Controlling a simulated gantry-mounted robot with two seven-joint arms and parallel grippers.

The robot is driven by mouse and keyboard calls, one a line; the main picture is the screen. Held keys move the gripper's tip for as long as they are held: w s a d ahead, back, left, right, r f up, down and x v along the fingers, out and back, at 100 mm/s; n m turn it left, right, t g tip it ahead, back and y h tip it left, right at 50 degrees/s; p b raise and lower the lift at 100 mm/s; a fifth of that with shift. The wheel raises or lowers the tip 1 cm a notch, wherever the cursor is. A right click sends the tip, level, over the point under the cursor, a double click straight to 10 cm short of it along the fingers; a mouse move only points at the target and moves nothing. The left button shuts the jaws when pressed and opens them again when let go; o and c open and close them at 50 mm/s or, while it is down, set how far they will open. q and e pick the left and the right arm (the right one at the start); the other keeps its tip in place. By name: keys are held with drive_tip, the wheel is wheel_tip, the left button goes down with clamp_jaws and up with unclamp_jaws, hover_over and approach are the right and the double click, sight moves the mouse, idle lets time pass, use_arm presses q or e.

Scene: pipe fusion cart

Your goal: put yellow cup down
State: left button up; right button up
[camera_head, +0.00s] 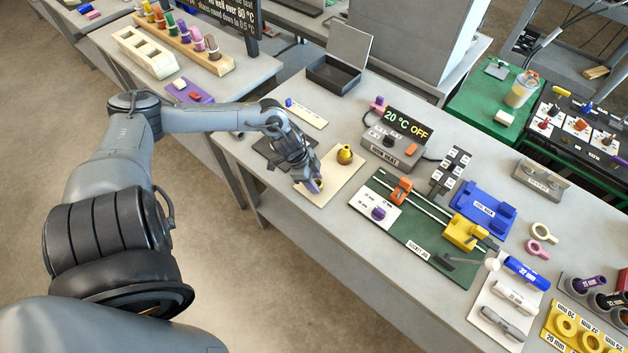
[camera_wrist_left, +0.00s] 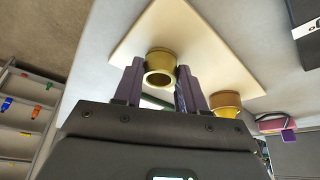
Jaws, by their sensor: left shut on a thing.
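My left gripper (camera_head: 312,184) is over the near left part of a cream board (camera_head: 332,172) on the grey bench. It is shut on a yellow cup, which shows between the purple fingers in the left wrist view (camera_wrist_left: 160,68). In the head view the cup (camera_head: 318,184) is mostly hidden by the fingers. I cannot tell whether it touches the board (camera_wrist_left: 200,35). A second yellow, brass-like piece (camera_head: 345,155) stands on the board to the right and also shows in the left wrist view (camera_wrist_left: 226,102). My right gripper is not in view.
A heater box (camera_head: 393,152) reading "20 °C OFF" stands to the right of the board. A green fusion jig (camera_head: 412,224) lies nearer, with a purple piece (camera_head: 378,213) on its white plate. A dark open box (camera_head: 335,76) is behind.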

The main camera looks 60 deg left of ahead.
use_arm(q)
drive_tip(key=shift+f, duration=0.1)
drive_tip(key=o, duration=1.1)
drive_tip(key=shift+s+a+r+p, duration=0.1)
drive_tip(key=shift+s+r+p, duration=0.1)
drive_tip(key=shift+r, duration=0.15)
drive_tip(key=shift+s+a+r+p, duration=0.1)
drive_tip(key=shift+r+p, duration=0.05)
drive_tip(key=shift+r, duration=0.15)
drive_tip(key=p+v, duration=0.9)
drive_tip(key=v, duration=0.1)
drive_tip(key=s+d+f+n+t+y, duration=0.2)
drive_tip(key=d+f+t+y, duration=0.1)
drive_tip(key=d, duration=1.1)
drive_tip(key=s+d+r+n+g, duration=0.1)
drive_tip(key=d+r, duration=0.1)
drive_tip(key=d, duration=0.2)
drive_tip(key=s+d+r+n+g, duration=0.1)
drive_tip(key=s+d+r, duration=0.1)
drive_tip(key=d, duration=0.3)
drive_tip(key=s+d+r+n, duration=0.1)
drive_tip(key=s+d+r, duration=0.1)
drive_tip(key=d+r, duration=0.1)
drive_tip(key=shift+s+d+r+n+g, duration=0.2)
drive_tip(key=shift+d+n+g, duration=0.15)
drive_tip(key=shift+d, duration=0.3)
